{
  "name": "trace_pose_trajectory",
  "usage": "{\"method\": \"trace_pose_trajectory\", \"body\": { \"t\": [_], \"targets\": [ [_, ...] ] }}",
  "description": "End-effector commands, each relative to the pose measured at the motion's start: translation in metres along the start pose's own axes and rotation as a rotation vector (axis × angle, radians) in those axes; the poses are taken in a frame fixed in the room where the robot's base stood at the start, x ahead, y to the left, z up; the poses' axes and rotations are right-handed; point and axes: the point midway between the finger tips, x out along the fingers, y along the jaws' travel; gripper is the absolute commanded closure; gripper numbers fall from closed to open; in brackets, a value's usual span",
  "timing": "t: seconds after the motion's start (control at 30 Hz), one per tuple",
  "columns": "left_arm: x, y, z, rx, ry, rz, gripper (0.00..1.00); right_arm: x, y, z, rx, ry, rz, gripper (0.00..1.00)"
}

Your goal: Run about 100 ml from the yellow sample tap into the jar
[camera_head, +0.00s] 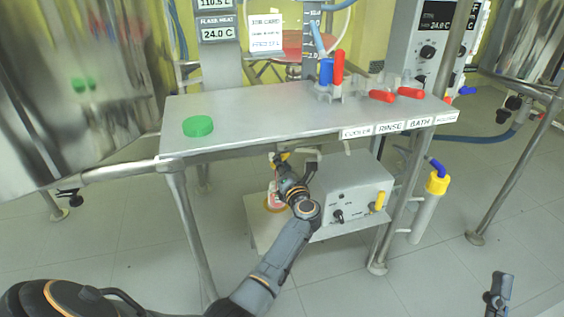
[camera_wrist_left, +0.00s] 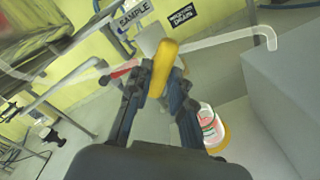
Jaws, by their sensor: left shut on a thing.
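The yellow sample tap handle (camera_wrist_left: 163,66) stands between the fingers of my left gripper (camera_wrist_left: 160,85) in the left wrist view, below a SAMPLE sign (camera_wrist_left: 132,14). My left gripper (camera_head: 282,165) is shut on it under the table's front edge in the head view. The jar (camera_wrist_left: 208,122) stands below and right of the fingers in an orange-yellow ring, with pinkish-red colour and a pale label. The jar (camera_head: 272,198) is partly hidden by my left gripper in the head view. Its fill level cannot be read. My right gripper (camera_head: 498,288) appears at lower right, its fingers unclear.
A green lid (camera_head: 198,126) lies on the metal table (camera_head: 270,115). A grey control box (camera_head: 350,190) stands right of the jar on the lower shelf (camera_head: 265,232). A pale bent pipe (camera_wrist_left: 230,37) extends right of the tap. Table legs flank the arm.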

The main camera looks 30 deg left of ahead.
Motion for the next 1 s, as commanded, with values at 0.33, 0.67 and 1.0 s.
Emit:
{"method": "trace_pose_trajectory", "body": {
  "t": [0.33, 0.67, 1.0],
  "targets": [
    [-0.001, 0.002, 0.003, 0.193, 0.001, -0.004, 1.0, -0.027, 0.014, 0.091, -0.024, -0.581, 0.028, 0.06],
    [-0.001, 0.002, 0.002, 0.403, 0.0, -0.005, 1.0, -0.109, 0.028, 0.145, -0.033, -1.119, 0.063, 0.06],
    [-0.001, 0.002, 0.003, 0.61, -0.001, -0.003, 1.0, -0.2, 0.036, 0.148, -0.03, -1.572, 0.1, 0.06]
  ]
}}
